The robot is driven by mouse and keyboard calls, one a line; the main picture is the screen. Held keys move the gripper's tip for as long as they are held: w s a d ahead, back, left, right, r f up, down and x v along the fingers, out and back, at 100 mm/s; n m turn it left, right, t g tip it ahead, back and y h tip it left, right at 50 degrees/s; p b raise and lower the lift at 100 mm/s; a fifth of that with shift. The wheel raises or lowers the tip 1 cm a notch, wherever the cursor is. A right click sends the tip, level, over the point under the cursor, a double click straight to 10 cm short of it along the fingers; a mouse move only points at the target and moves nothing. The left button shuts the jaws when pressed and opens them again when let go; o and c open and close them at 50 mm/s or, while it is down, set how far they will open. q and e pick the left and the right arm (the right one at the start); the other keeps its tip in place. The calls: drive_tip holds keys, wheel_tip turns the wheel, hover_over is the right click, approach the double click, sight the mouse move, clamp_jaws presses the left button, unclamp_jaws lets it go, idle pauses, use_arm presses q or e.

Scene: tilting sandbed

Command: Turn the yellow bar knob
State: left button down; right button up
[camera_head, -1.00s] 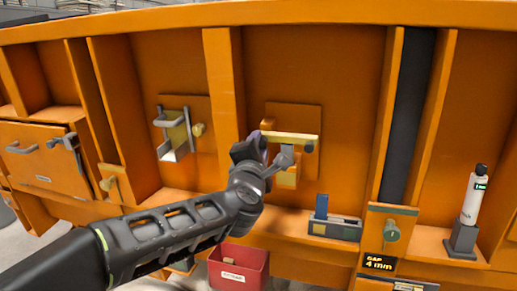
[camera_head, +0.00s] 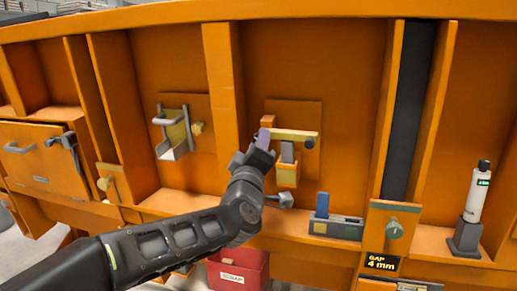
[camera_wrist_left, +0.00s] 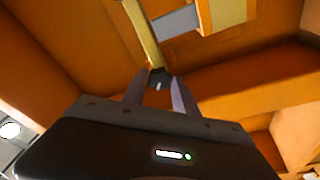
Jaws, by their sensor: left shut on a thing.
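The yellow bar knob (camera_head: 292,134) is a long bar on an orange panel, lying nearly level, with a dark round piece near its right end. It also shows at the top of the left wrist view (camera_wrist_left: 142,32). A grey stem (camera_head: 287,152) and a yellow block (camera_head: 287,174) sit below it. My left gripper (camera_head: 262,142) reaches up from below and is shut at the bar's left end. In the left wrist view, its fingers (camera_wrist_left: 158,88) close around a dark end piece of the bar. My right gripper is out of view.
A red bin (camera_head: 238,272) stands below. Orange upright ribs divide the bays.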

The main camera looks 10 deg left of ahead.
use_arm(q)
drive_tip(key=shift+a+f+m+t+h+b, duration=0.15)
drive_tip(key=shift+m+h+b, duration=0.25)
drive_tip(key=shift+m, duration=1.25)
drive_tip(key=shift+d+m+t+h+b, duration=0.1)
drive_tip(key=shift+m+h+b, duration=0.25)
drive_tip(key=shift+m, duration=1.25)
drive_tip(key=shift+a+f+m+t+h+b, duration=0.15)
drive_tip(key=shift+m+h+b, duration=0.25)
drive_tip(key=shift+m, duration=1.25)
drive_tip(key=shift+d+r, duration=0.1)
drive_tip(key=c, duration=1)
unclamp_jaws()
drive_tip(key=shift+r, duration=0.1)
drive_tip(key=shift+s, duration=0.1)
drive_tip(key=v, duration=0.7)
drive_tip(key=shift+s+b, duration=0.25)
drive_tip(key=shift+b, duration=0.2)
drive_tip(key=shift+f, duration=0.2)
